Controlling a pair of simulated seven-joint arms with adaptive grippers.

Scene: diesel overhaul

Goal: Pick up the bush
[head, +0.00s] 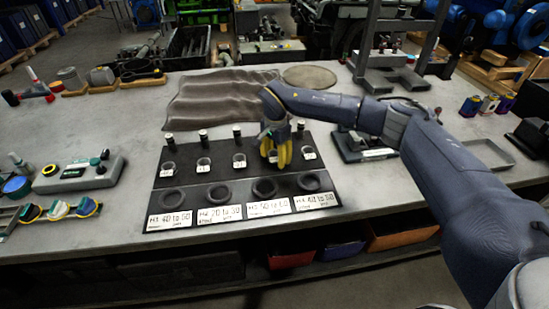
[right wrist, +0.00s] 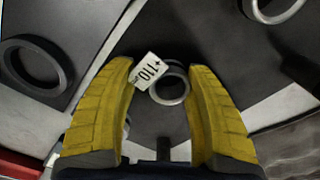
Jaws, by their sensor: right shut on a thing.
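A grey metal ring bush (right wrist: 170,99) with a white tag marked "+110" (right wrist: 149,70) is between the yellow fingers of my right gripper (right wrist: 160,78) in the right wrist view. The right gripper is shut on it. In the head view my right gripper (head: 277,160) points down over the black board (head: 190,179), in the row of small tagged bushes, and its fingers hide the held bush. Other tagged bushes stand on the board to its left (head: 204,164) and right (head: 308,153). My left gripper is not in view.
Several larger dark rings (head: 219,193) lie in the board's front row, above white label cards (head: 219,215). A wavy grey mat (head: 215,98) and a round disc (head: 310,77) lie behind. A grey box with buttons (head: 80,173) is at left, a black stand (head: 362,146) at right.

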